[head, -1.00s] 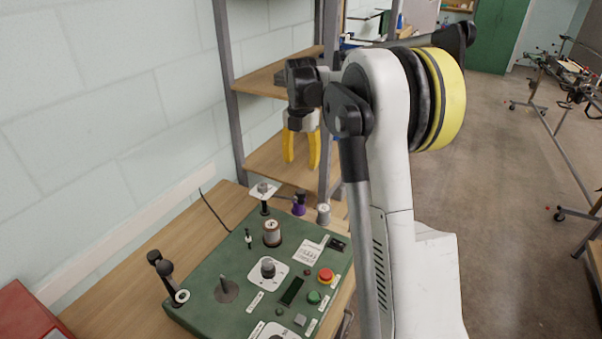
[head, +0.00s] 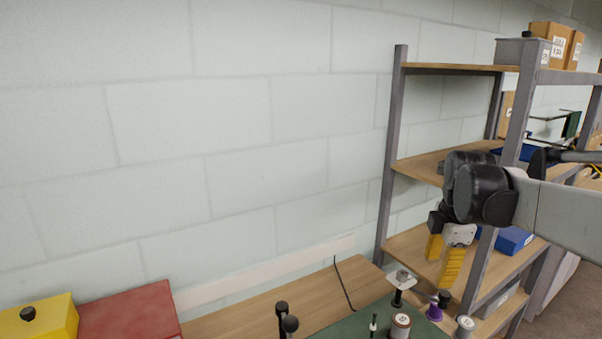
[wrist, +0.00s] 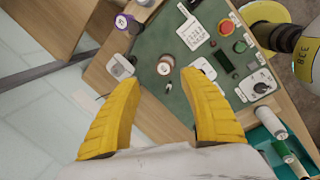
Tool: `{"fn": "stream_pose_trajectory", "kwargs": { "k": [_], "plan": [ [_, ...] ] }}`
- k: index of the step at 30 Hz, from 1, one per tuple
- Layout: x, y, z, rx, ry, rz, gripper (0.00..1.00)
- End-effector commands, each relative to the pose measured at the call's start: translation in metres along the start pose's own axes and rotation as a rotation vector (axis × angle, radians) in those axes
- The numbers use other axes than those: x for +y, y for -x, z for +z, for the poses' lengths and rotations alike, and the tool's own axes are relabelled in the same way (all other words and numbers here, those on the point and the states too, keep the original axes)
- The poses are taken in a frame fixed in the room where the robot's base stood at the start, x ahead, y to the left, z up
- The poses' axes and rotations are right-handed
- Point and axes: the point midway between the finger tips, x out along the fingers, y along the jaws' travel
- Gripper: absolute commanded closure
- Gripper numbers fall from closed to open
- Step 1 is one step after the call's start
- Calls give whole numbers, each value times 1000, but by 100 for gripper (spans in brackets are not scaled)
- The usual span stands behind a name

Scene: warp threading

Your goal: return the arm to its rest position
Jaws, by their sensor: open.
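My gripper (head: 443,262) hangs at the right of the head view, in front of the shelf rack. Its two yellow fingers point down. In the wrist view my gripper (wrist: 160,105) shows its fingers spread apart with nothing between them. It is above the green machine panel (wrist: 165,112), apart from it. In the head view only the far corner of the green panel (head: 352,325) shows at the bottom edge.
A grey shelf rack (head: 387,170) with wooden shelves stands at the right. A purple spool (head: 435,312) and a brown spool (head: 400,327) stand below my gripper. A red box (head: 130,314) and a yellow box (head: 40,318) are at the lower left. The wall fills the left.

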Motion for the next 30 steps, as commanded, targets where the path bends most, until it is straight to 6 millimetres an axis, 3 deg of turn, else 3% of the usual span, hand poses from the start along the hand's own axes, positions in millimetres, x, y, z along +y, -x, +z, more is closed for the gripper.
{"fn": "stream_pose_trajectory", "kwargs": {
  "k": [1, 8, 15, 21, 30],
  "plan": [
    [-21, -1, -14, 1, -104, 33, 49],
    [-109, -5, -66, 79, -682, 190, 49],
    [-194, -42, -100, 259, -1218, 281, 49],
    [-225, -63, -111, 363, -1450, 292, 49],
    [-228, -65, -112, 381, -1491, 291, 49]
  ]
}}
